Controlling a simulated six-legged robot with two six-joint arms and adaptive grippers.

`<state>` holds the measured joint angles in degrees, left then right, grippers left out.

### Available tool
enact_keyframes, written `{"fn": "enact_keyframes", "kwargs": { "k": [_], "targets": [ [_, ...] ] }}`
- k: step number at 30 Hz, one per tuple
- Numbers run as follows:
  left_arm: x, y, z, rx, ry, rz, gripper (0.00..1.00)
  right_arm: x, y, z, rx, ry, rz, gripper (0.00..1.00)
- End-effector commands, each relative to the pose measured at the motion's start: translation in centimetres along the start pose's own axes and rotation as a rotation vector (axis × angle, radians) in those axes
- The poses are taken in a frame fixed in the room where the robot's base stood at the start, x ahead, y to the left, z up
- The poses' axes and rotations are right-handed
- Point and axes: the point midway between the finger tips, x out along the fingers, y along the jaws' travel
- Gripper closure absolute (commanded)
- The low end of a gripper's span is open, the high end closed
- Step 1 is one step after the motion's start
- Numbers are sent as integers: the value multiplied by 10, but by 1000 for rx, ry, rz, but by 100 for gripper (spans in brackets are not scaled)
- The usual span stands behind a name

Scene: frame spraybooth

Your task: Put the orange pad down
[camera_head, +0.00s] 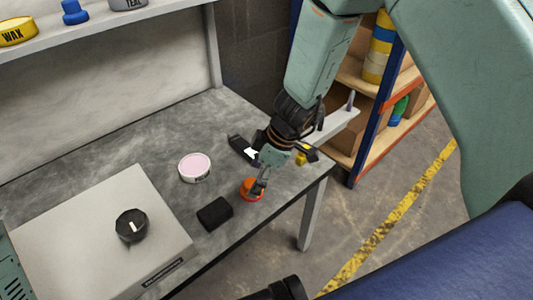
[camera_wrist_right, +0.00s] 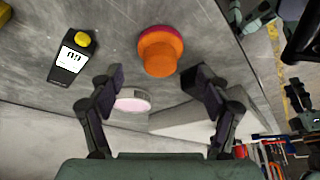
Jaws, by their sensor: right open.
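The orange pad (camera_head: 251,190), an orange knob-like grip on a wider magenta-red disc, stands on the grey worktable (camera_head: 130,150) near its front right edge. My left gripper is not in view.
A black block (camera_head: 215,213) lies left of the pad, and a pink-topped round tin (camera_head: 195,167) behind it. A handheld meter (camera_wrist_right: 72,55) lies near the gripper. A pale box with a black knob (camera_head: 131,225) fills the left front. Shelving (camera_head: 360,110) stands at the right.

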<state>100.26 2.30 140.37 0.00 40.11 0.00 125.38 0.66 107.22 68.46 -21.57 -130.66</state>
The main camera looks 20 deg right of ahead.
Motion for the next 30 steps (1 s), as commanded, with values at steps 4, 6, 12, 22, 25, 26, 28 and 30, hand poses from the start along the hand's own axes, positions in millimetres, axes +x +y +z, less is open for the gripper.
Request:
{"fn": "enact_keyframes", "kwargs": {
  "k": [4, 6, 12, 22, 25, 26, 28, 30],
  "targets": [
    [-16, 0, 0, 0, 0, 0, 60, -37, 0, -2, 2, 2, 2, 23],
    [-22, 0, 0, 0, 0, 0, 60, -51, 1, -2, 1, 2, 2, 23],
    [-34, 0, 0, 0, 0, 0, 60, -78, 0, -1, 1, 1, 0, 23],
    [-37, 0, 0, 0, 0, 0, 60, -86, 0, 0, 0, 0, -1, 23],
    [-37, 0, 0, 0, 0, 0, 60, -86, 0, 0, 0, 0, -1, 23],
    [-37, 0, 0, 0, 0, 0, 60, -86, 0, 0, 0, 0, -1, 23],
    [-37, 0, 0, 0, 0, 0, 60, -86, 0, 0, 0, 0, -1, 23],
    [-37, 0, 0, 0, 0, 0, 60, -86, 0, 0, 0, 0, -1, 23]
  ]
}}
